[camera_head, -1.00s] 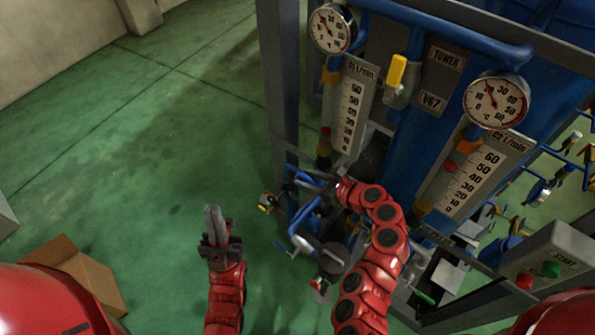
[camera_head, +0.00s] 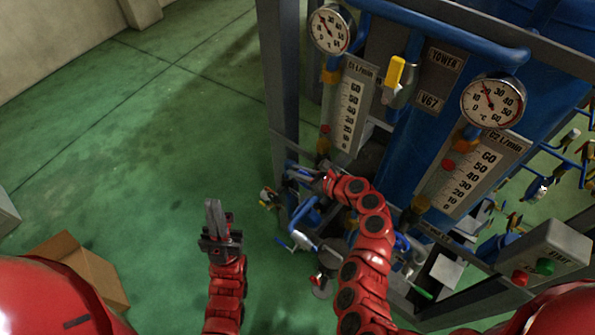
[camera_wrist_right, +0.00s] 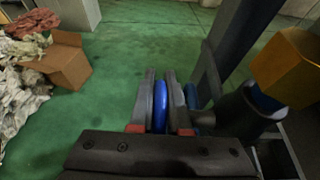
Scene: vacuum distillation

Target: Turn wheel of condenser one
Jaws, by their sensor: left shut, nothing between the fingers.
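The condenser frame with two flow gauges stands right of centre in the head view. The gauge marked C1 (camera_head: 352,105) is the left one. The blue wheel (camera_wrist_right: 160,106) shows edge-on in the right wrist view, between the fingers of my right gripper (camera_wrist_right: 160,100). The fingers lie close against both its sides. In the head view my right gripper (camera_head: 302,176) is at the lower left of the frame, below the C1 gauge, where the wheel is mostly hidden. My left gripper (camera_head: 214,216) is shut and empty, over the floor to the left.
A round dial (camera_head: 331,29) and a yellow-handled valve (camera_head: 396,72) sit above the arm. The C2 gauge (camera_head: 474,172) and a start/stop box (camera_head: 544,258) are to the right. A cardboard box (camera_head: 80,267) lies at lower left.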

